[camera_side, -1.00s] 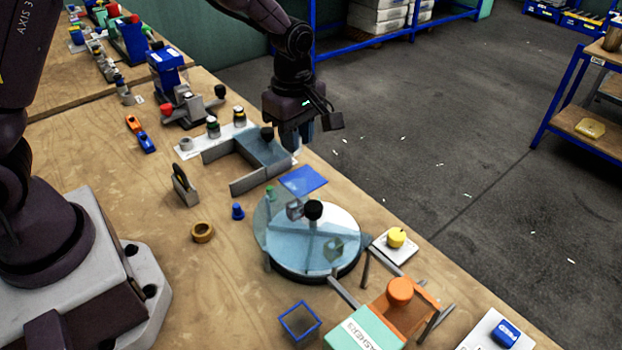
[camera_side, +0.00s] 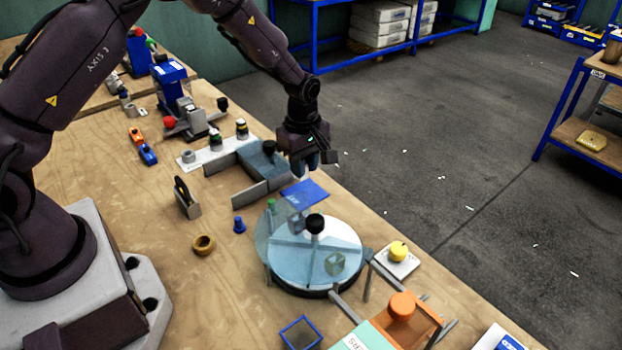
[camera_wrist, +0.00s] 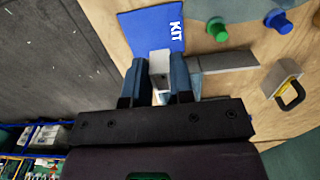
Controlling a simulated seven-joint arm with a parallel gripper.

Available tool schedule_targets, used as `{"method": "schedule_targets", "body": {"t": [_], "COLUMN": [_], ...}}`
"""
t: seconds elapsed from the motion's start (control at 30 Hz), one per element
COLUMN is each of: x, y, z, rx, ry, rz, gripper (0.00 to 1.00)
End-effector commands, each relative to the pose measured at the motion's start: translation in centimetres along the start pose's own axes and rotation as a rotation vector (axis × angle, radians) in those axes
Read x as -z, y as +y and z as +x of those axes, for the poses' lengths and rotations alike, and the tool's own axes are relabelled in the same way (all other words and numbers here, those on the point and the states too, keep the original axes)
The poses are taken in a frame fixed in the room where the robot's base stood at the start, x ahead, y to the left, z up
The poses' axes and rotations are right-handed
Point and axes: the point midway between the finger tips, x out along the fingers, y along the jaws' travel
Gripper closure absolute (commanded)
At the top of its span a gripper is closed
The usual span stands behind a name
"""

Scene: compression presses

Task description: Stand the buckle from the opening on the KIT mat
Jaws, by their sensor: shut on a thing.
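My gripper (camera_wrist: 162,82) is shut on a grey block-like piece, the buckle (camera_wrist: 160,62), which has a dark hole in its lower part. In the wrist view the buckle's top end overlaps the near edge of the blue KIT mat (camera_wrist: 150,28). In the side view my gripper (camera_side: 311,168) is just behind and above the mat (camera_side: 305,193), and the buckle is hidden by the fingers. I cannot tell whether the buckle touches the bench or mat. A grey-walled channel with a bluish clear cover (camera_side: 256,163) and black knob stands left of my gripper.
A round clear-topped turntable (camera_side: 312,262) with a black knob stands close in front of the mat. The bench's edge is close on the right.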

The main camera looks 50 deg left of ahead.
Motion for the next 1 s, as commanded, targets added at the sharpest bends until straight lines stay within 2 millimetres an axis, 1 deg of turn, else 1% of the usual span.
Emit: {"method": "schedule_targets", "body": {"t": [0.03,0.23,0.3,0.4,0.5,0.9,0.93,0.97,1.0], "x": [0.1,0.1,0.1,0.1,0.1,0.1,0.1,0.1,0.1], "y": [0.5,1.6,2.1,2.0,2.0,2.0,2.0,2.0,2.0], "z": [0.8,2.0,2.8,4.4,5.3,5.8,5.7,5.7,5.7], "rx": [0.002,0.0,0.001,0.003,0.001,0.0,-0.001,-0.001,-0.001], "ry": [0.0,0.0,-0.001,-0.001,0.0,0.0,0.0,0.0,0.0], "rz": [-0.001,0.0,0.0,0.0,0.0,0.0,0.0,0.0,0.0], "gripper": [1.0,1.0,1.0,1.0,1.0,1.0,0.73,0.67,0.57]}}
